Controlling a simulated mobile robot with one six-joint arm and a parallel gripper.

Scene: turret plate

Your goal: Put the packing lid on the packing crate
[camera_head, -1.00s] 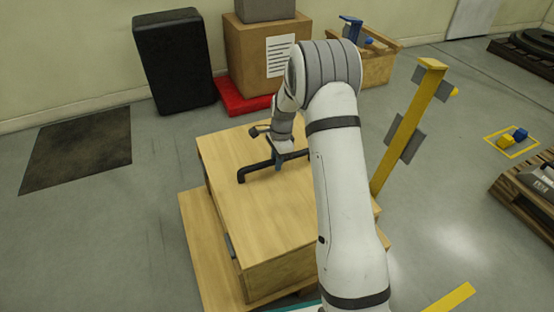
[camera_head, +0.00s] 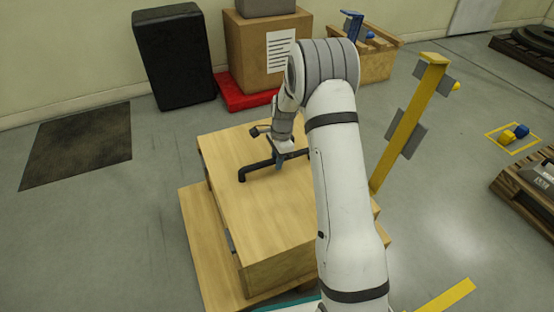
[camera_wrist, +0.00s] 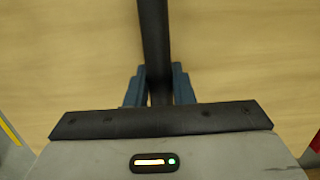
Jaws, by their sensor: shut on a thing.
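The packing lid (camera_head: 255,210) is a flat, light wooden panel with a black bar handle (camera_head: 256,170) across its top. It lies over the packing crate (camera_head: 282,272), a wooden box whose front side shows below it. The lid looks about level and roughly lined up with the crate; I cannot tell whether it rests fully on the rim. My gripper (camera_head: 279,163) is shut on the handle, near the lid's far part. In the wrist view, the blue fingers (camera_wrist: 158,86) stand on both sides of the black bar, with the lid's wood (camera_wrist: 230,50) behind.
The crate stands on a wider wooden base (camera_head: 198,240). A yellow post (camera_head: 408,120) with grey plates stands close to its right. A black case (camera_head: 175,58), a cardboard box (camera_head: 255,50) on a red base and a dark mat (camera_head: 78,148) lie behind.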

